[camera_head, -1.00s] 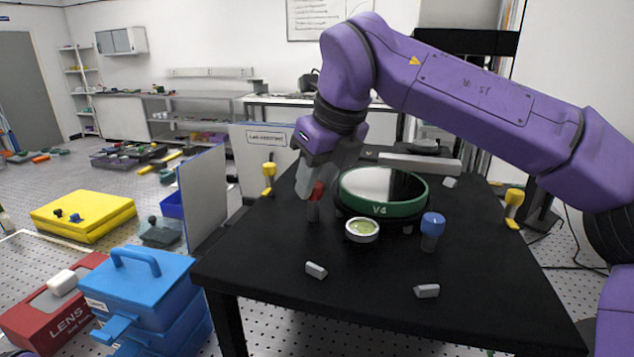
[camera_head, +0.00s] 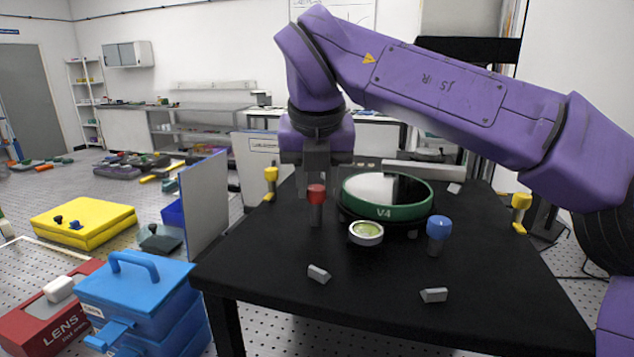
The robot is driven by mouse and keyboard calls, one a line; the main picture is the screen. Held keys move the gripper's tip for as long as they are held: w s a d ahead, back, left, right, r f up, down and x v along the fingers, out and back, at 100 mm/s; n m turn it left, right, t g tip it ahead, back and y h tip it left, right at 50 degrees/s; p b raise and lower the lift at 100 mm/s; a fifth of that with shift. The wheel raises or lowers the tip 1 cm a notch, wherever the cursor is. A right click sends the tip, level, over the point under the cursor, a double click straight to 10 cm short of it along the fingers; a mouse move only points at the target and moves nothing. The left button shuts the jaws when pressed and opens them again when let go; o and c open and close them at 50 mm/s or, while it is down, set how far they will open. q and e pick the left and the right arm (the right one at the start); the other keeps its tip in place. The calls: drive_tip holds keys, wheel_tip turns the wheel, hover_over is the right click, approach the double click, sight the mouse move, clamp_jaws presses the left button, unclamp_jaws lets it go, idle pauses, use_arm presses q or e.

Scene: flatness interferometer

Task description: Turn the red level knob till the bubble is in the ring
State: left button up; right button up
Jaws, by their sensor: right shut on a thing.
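The red level knob (camera_head: 316,196) stands upright on a dark stem at the left front of the green-rimmed round optic marked V4 (camera_head: 384,212). My right gripper (camera_head: 317,184) points down from above and is shut on the red knob, with its fingers at the knob's top. The round bubble level (camera_head: 366,233), with a pale rim and yellow-green liquid, sits just right of the knob. The bubble is too small to place against the ring. My left gripper is not in view.
A blue knob (camera_head: 438,231) stands right of the level. Two small grey blocks lie in front, one at left (camera_head: 318,274) and one at right (camera_head: 434,295), on the black table (camera_head: 375,310). Yellow posts stand at the left (camera_head: 270,182) and right (camera_head: 520,211) edges.

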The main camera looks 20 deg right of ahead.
idle(0.5)
drive_tip(key=o, duration=1)
drive_tip(key=p+v, duration=0.1)
drive_tip(key=v, duration=0.9)
drive_tip(key=shift+r, duration=0.25)
